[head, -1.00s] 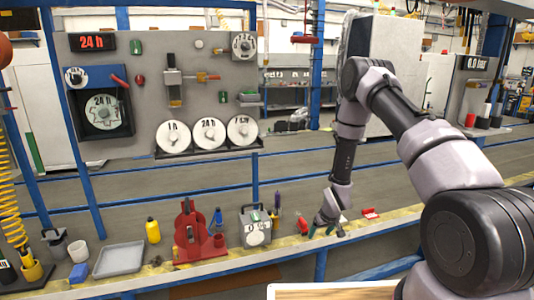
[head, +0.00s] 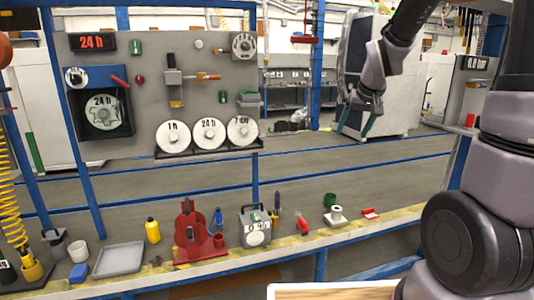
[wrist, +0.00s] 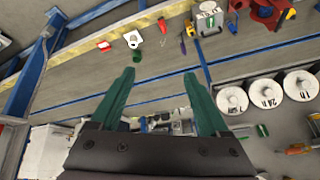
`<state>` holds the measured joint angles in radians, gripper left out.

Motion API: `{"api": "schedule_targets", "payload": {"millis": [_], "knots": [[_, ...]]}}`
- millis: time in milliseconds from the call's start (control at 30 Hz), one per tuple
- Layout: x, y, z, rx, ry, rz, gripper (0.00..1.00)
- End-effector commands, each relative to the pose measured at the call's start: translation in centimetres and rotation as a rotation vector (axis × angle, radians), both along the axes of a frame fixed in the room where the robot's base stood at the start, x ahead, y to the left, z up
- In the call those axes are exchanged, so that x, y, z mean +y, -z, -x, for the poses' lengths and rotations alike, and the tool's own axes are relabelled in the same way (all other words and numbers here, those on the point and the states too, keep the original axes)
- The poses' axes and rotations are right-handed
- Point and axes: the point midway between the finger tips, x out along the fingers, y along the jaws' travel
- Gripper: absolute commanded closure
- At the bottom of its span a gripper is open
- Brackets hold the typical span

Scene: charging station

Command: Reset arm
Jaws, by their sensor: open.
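My gripper (head: 353,122) is raised at the upper right in the head view, in front of the pale cabinet and well above the bench. Its two green fingers point down and are apart. In the wrist view the gripper (wrist: 160,85) shows open, with nothing between its fingers. My arm is folded up, with its upper links leaving the top right of the head view.
The bench (head: 290,247) below holds a white flanged part (head: 335,216), a green cup (head: 329,200), a red piece (head: 371,214), a grey box with a dial (head: 256,226), a red stand (head: 190,235) and a grey tray (head: 119,259). A pegboard (head: 150,60) stands behind. Blue posts (head: 316,60) rise nearby.

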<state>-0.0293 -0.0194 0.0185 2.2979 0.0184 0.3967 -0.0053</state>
Motion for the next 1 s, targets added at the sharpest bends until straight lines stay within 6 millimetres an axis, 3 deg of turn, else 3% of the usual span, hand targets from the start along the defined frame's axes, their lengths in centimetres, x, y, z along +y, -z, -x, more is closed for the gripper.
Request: {"api": "schedule_targets", "payload": {"millis": [33, 200, 333, 500, 700, 1000], "knots": [[-0.1, -2.1, 1.7, -0.017, 0.017, -0.015, 0.21], [-0.2, -6.8, 7.7, -0.037, 0.07, -0.074, 0.21], [-0.1, -9.3, 12.6, -0.051, 0.104, -0.124, 0.21], [0.3, -11.1, 18.0, -0.066, 0.135, -0.182, 0.21], [0.6, -11.7, 21.1, -0.071, 0.15, -0.217, 0.21], [0.6, -11.7, 21.4, -0.069, 0.152, -0.222, 0.21]]}}
